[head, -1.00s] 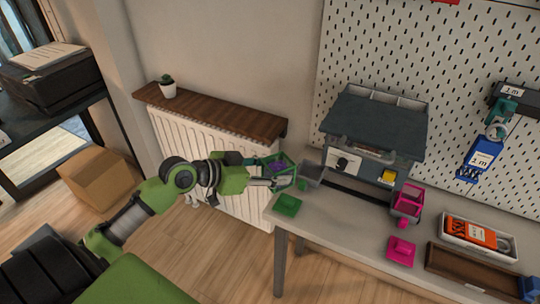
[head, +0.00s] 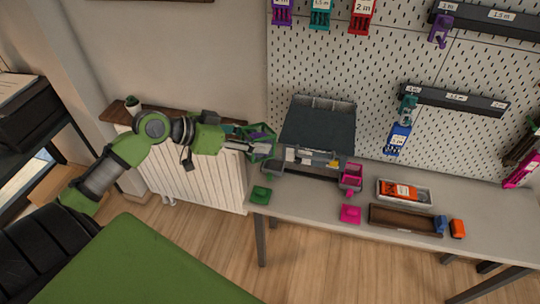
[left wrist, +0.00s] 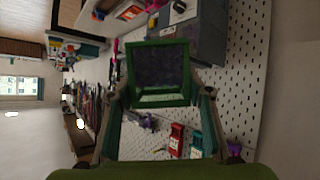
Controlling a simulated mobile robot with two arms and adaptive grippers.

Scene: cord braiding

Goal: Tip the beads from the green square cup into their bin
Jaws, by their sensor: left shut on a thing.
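The green square cup (head: 265,152) is held by my left gripper (head: 260,146), at the left of the grey station (head: 318,128) and above the table's left end. In the left wrist view the cup's green rim (left wrist: 158,46) frames a dark purplish inside, and the gripper fingers reach along both sides. I cannot make out single beads in it. I cannot tell which opening is the bin; the grey station has open compartments along its top back edge. My right gripper is not in view.
A green piece (head: 260,195) and a pink piece (head: 350,213) lie on the table (head: 300,205). A pink square cup (head: 352,177) stands at the station's right. A white tray (head: 404,191) and brown tray (head: 400,219) are further right. A pegboard (head: 400,60) rises behind.

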